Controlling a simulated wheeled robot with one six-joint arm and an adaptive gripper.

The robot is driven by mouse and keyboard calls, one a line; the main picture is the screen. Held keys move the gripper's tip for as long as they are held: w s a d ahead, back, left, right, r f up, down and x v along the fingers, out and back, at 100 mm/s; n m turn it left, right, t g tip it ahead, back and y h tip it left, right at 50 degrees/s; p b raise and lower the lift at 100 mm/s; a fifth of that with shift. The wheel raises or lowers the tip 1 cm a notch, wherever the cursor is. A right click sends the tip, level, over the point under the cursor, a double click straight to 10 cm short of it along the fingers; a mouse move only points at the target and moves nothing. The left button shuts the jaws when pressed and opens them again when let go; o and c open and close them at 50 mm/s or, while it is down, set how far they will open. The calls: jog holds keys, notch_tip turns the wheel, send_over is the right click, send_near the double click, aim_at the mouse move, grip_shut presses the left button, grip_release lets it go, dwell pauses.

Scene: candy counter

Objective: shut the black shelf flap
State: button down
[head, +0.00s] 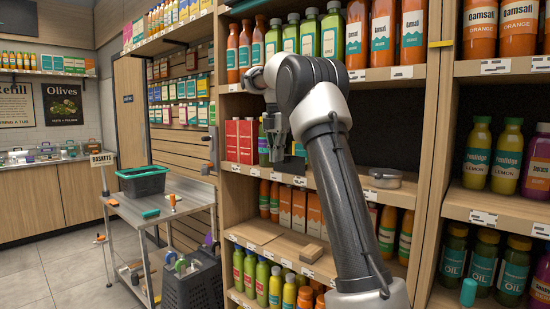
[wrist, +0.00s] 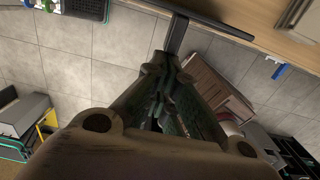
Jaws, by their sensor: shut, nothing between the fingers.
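My gripper (head: 275,155) points down in front of the middle shelf, left of my forearm. In the wrist view its fingers (wrist: 158,68) come together and hold nothing. A thin dark bar (wrist: 222,27) runs beside the wooden shelf edge there, with a short dark stem between it and the fingertips. The bar may be the black shelf flap seen edge-on; I cannot tell surely, nor whether the fingers touch it.
Bottles and cartons (head: 240,140) fill the shelves close to my gripper. A round tin (head: 385,178) sits on the middle shelf, right of my forearm. A metal table (head: 160,208) with a dark basket (head: 143,180) and a black crate (head: 195,285) stand left. Open floor lies further left.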

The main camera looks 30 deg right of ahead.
jog(key=shift+r, duration=0.1)
notch_tip(320, 180, up, 9)
dwell(0.9)
jog(key=s+a+f+m+t, duration=0.15)
jog(key=s+a+m, duration=0.35)
jog(key=s, duration=0.5)
jog(key=s+a+f+m+t, duration=0.1)
jog(key=s+a+f+m, duration=0.15)
jog(key=s+m, duration=0.6)
jog(key=s+a+f+m+t, duration=0.2)
jog(key=s+f+m, duration=0.6)
jog(key=s+f, duration=0.9)
jog(key=shift+s+a, duration=0.55)
jog(key=shift+a, duration=0.1)
jog(key=shift+m, duration=0.25)
